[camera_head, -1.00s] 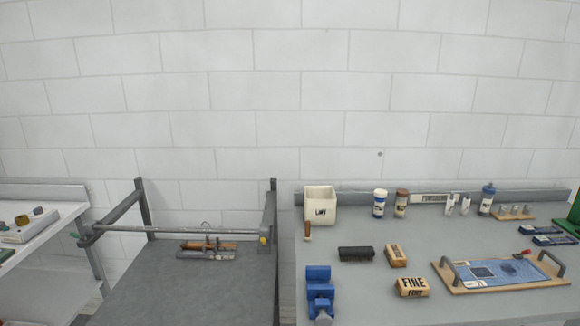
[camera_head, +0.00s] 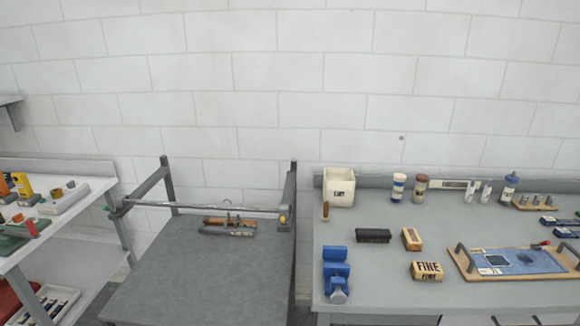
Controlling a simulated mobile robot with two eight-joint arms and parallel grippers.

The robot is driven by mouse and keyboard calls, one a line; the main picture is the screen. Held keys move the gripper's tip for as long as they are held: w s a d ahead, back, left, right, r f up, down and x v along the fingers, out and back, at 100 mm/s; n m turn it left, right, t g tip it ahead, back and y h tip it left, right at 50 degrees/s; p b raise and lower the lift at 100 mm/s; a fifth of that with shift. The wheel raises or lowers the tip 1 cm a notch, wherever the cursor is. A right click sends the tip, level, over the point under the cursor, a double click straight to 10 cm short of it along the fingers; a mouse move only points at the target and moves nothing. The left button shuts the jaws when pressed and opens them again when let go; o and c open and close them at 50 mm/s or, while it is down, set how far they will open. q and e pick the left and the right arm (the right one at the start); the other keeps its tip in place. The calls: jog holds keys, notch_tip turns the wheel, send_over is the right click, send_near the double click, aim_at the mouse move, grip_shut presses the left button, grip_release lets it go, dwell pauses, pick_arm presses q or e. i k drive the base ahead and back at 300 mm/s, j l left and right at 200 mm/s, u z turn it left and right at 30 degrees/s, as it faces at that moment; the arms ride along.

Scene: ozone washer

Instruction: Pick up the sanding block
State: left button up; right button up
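A tan block printed "FINE" (camera_head: 427,270), which looks like the sanding block, lies on the grey bench (camera_head: 380,290) at the right. A smaller tan block with a pale label (camera_head: 411,238) lies just behind it, and I cannot tell whether it is also a sanding block. A dark brush-like block (camera_head: 373,236) lies to the left of the smaller one. Nothing covers these blocks. Neither of my grippers shows in this view.
A blue vise (camera_head: 336,268) stands at the bench's front left, left of the "FINE" block. A handled wooden tray (camera_head: 470,274) lies to the right. A white bin (camera_head: 339,187) and several bottles line the back. A lower grey table (camera_head: 200,275) stands left.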

aim_at(410, 237)
jog(key=i+l, duration=0.1)
jog(key=l, duration=0.7)
jog(key=i+l, duration=0.15)
jog(key=l, duration=0.25)
jog(key=i+l+z, duration=0.1)
jog(key=l, duration=0.25)
